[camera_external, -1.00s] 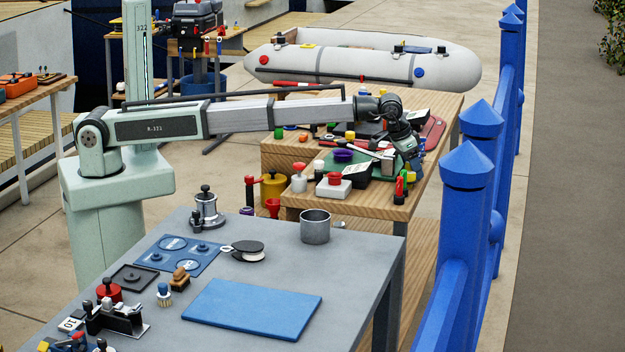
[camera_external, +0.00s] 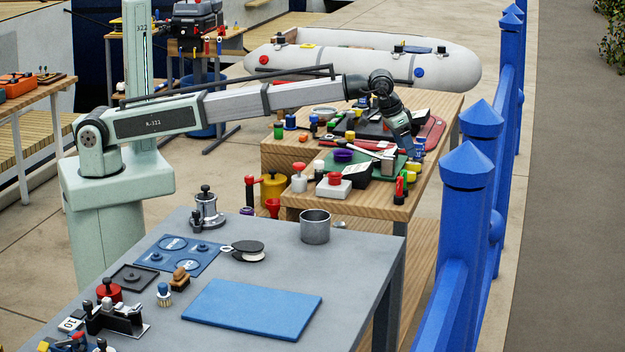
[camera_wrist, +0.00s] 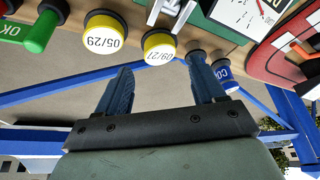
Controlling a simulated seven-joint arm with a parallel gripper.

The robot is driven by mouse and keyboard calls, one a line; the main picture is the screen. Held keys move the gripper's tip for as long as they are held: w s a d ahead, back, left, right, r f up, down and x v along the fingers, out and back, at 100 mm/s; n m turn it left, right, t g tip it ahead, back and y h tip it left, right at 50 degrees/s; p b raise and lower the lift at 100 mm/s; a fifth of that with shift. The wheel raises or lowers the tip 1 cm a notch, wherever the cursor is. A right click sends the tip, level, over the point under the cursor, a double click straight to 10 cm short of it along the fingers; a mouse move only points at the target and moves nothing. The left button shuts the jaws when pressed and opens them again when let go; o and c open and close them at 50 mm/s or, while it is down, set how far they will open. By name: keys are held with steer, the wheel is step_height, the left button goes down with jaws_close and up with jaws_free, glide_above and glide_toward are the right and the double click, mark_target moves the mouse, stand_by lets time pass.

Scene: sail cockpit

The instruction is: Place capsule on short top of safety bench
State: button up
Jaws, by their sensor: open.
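My gripper (camera_external: 415,152) is open and empty, pointing down at the right edge of the wooden safety bench (camera_external: 375,205). In the wrist view its two blue fingers (camera_wrist: 160,70) stand wide apart. Two yellow-rimmed, white-faced cylinders, marked 05/29 (camera_wrist: 105,38) and 09/27 (camera_wrist: 159,50), lie beyond the fingertips; the 09/27 one shows near the gap between them. A blue cylinder with white letters (camera_wrist: 226,75) is beside the right finger, partly hidden. I cannot tell for certain which of these is the capsule. The bench has tops at different levels, crowded with small items.
A green mat (camera_external: 375,163), a black box (camera_external: 357,175) and a red-knobbed white block (camera_external: 333,188) crowd the bench's near part. A grey table (camera_external: 290,268) with a metal cup (camera_external: 315,227) stands in front. Blue railing posts (camera_external: 465,205) rise close on the right.

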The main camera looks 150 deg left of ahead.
steer(key=v, duration=0.4)
steer(key=shift+r, duration=0.2)
steer(key=shift+o, duration=0.4)
steer(key=shift+o, duration=0.7)
steer(key=shift+s+a, duration=0.15)
steer(key=shift+s, duration=0.15)
steer(key=o, duration=0.4)
steer(key=shift+n+y, duration=0.3)
steer(key=shift+n, duration=0.2)
steer(key=s+a+r, duration=0.2)
steer(key=r, duration=0.1)
steer(key=s+a+r, duration=0.2)
steer(key=s+a, duration=0.1)
steer(key=shift+s+a+r, duration=0.2)
steer(key=shift+s+r, duration=0.1)
steer(key=shift+r, duration=0.1)
steer(key=shift+c, duration=0.2)
steer(key=s+a+r, duration=0.3)
steer(key=a+r, duration=0.2)
steer(key=r, duration=0.2)
step_height(320, 180, down, 9)
steer(key=m+h, duration=0.2)
steer(key=m, duration=0.6)
steer(key=shift+w+a+f, duration=0.2)
steer(key=shift+w+a, duration=0.05)
steer(key=shift+w, duration=0.05)
